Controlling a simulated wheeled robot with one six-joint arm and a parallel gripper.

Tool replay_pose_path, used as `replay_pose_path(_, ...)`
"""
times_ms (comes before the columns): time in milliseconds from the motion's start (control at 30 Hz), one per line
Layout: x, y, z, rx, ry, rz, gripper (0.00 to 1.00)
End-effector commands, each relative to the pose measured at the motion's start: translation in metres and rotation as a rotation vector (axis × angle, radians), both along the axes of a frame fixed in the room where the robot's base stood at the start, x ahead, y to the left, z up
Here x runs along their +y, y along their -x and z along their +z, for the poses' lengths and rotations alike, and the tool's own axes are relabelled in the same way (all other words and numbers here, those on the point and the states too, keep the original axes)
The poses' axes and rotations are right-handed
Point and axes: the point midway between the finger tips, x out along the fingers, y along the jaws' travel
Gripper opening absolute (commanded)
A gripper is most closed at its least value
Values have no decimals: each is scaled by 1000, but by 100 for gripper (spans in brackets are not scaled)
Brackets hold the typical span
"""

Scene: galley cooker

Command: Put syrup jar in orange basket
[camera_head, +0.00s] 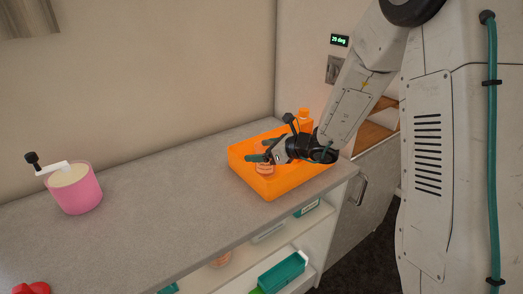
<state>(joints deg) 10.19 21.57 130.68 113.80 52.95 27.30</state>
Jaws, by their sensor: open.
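The orange basket (272,187) stands on the right end of the grey counter. A small amber-orange jar with a pale label, seemingly the syrup jar (265,168), is inside the basket near its left front part. My gripper (262,151) reaches over the basket from the right. Its teal-tipped fingers are open at the top of the jar; I cannot tell whether they touch it. The jar's base is hidden by the basket wall.
An orange bottle (305,120) shows behind my gripper at the basket's far side. A pink pot (75,188) with a white handle stands at left, and a red object (32,288) lies at the front left. Shelves below hold a teal box (282,272). The counter's middle is clear.

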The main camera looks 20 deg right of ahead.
Motion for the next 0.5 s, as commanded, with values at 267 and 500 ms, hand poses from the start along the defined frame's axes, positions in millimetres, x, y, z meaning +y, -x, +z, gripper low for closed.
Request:
replay_pose_path(267, -13, 12, 11, -2, 1, -3, 82)
replay_pose_path(500, -45, 48, 31, -3, 2, -5, 82)
